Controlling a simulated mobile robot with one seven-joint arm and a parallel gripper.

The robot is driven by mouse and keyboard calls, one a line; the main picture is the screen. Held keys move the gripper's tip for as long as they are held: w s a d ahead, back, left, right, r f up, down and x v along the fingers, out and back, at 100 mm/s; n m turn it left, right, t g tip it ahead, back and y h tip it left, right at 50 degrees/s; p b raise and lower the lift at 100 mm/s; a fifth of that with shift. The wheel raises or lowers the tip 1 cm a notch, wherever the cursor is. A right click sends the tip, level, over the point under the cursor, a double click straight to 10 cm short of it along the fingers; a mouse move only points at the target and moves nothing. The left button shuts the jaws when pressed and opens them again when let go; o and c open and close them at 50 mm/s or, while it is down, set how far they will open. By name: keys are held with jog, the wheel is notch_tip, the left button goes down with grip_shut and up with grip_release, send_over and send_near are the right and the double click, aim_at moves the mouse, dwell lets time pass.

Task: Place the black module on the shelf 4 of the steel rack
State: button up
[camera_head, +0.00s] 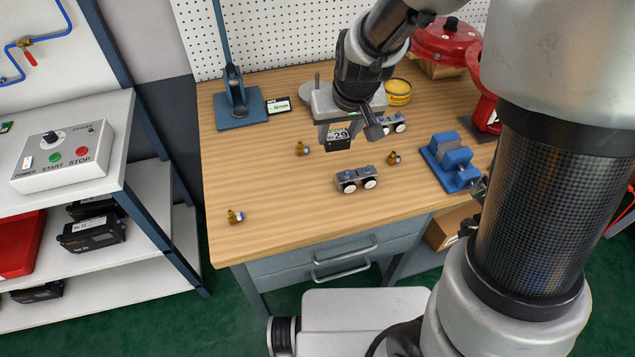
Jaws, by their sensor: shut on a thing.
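My gripper (350,124) is above the middle of the wooden workbench. It is shut on a black module (340,144) with a white label that seems to read 29. The module hangs below the jaws, partly hidden by them, and appears clear of the bench top. The steel rack (160,132), with blue posts and pale shelves, stands at the left, well apart from my gripper. Other black modules (92,234) lie on its middle and lower shelves. I cannot tell which shelf is number 4.
A control box (62,155) and red bin (20,245) occupy rack shelves.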

jog(key=shift+n, duration=0.4)
jog(key=a+f+b, duration=0.1)
jog(key=f, duration=0.2)
jog(key=a+f+b, duration=0.1)
jog(key=f+b, duration=0.1)
jog(key=f, duration=0.2)
jog(key=a+f+b, duration=0.1)
jog(key=f+b, duration=0.1)
jog(key=f, duration=0.2)
jog(key=shift+a+f, duration=0.1)
jog(key=shift+a, duration=0.1)
jog(key=shift+f+b, duration=0.2)
jog(key=shift+b, duration=0.2)
jog(key=o, duration=1.1)
jog(key=shift+r, duration=0.1)
